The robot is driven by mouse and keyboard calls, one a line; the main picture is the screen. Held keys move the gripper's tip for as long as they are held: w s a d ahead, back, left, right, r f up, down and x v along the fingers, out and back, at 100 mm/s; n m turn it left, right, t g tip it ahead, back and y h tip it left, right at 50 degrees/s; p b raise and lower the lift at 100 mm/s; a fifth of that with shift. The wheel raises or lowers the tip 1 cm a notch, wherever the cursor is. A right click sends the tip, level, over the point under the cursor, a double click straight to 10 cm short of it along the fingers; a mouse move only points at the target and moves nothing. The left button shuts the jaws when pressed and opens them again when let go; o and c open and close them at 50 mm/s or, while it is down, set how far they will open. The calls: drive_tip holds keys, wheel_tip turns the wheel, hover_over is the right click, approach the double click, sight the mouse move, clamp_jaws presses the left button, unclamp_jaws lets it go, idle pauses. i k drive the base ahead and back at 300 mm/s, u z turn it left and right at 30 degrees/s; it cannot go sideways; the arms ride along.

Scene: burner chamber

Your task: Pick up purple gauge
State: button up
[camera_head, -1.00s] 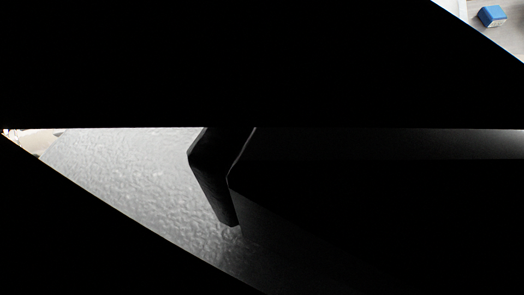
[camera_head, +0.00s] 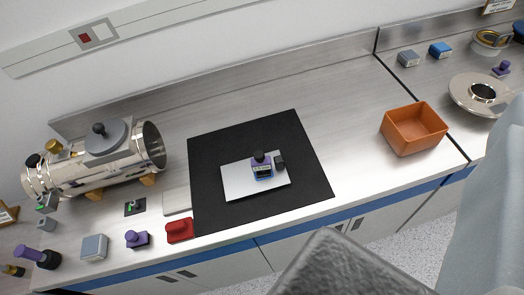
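Several purple items are in view. One (camera_head: 262,166) has a dark purple knob top and a small pale display face. It stands upright on a white plate (camera_head: 236,184), beside a small dark block (camera_head: 280,163). Another purple item (camera_head: 137,239) with a round knob sits near the front left of the bench. A purple-handled piece (camera_head: 38,257) is at the far left, and a small purple one (camera_head: 502,69) is at the far right. I cannot tell for sure which is called the gauge. My gripper's fingers do not show.
A black mat (camera_head: 215,150) lies under the plate. A steel chamber (camera_head: 95,165) stands left. A red block (camera_head: 179,231) is at the front edge. An orange bin (camera_head: 413,130) and steel flange (camera_head: 462,98) are right. A grey textured shape (camera_head: 345,265) covers the bottom.

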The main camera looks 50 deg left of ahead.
sight(261, 164)
drive_tip(key=u, duration=0.2)
drive_tip(key=k, duration=0.9)
drive_tip(key=u, duration=0.55)
